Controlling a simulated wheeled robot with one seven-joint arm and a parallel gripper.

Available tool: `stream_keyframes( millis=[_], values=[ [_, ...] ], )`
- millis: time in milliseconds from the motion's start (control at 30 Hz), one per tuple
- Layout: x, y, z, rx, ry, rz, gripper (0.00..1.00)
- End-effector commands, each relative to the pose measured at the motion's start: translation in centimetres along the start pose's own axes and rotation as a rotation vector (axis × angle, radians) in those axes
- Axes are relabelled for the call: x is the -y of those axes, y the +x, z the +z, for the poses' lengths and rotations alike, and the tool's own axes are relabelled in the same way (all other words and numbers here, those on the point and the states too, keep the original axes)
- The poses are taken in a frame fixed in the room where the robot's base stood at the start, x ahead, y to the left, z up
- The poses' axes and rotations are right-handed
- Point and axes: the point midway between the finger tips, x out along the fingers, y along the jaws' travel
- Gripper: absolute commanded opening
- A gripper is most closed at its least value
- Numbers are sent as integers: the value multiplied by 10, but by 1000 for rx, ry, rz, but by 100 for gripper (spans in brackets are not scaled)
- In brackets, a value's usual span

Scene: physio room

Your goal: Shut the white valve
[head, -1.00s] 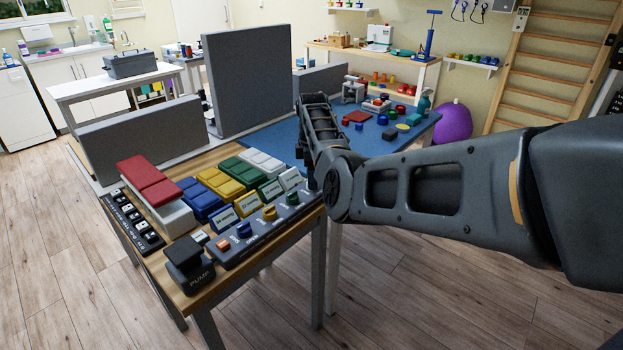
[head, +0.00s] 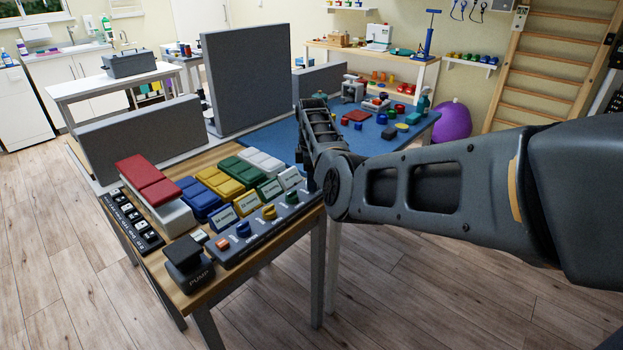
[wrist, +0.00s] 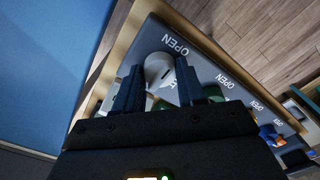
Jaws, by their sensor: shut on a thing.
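The white valve (wrist: 158,72) is a round white knob with a dark slot mark on the grey valve panel (wrist: 205,65). In the wrist view my gripper (wrist: 159,77) has one dark finger on each side of the knob and is shut on it. The word OPEN is printed on the panel beyond the knob; another label near the fingers is mostly covered. My arm hides the white knob and most of my gripper there.
A black pump pedal (head: 188,262) stands at the panel's near left end. Coloured pads, including a green one (head: 226,172), lie behind the panel with label cards. A tall grey divider (head: 248,80) and a blue mat (head: 270,140) lie farther back.

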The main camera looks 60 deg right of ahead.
Motion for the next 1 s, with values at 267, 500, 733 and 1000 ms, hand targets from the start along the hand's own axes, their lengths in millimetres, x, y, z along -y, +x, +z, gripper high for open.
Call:
stream_keyframes(
  millis=[267,500,733,1000],
  values=[
    [0,0,0,0,15,-1,9],
    [0,0,0,1,113,-2,9],
    [0,0,0,2,299,-1,9],
    [0,0,0,2,555,-1,9]
  ],
)
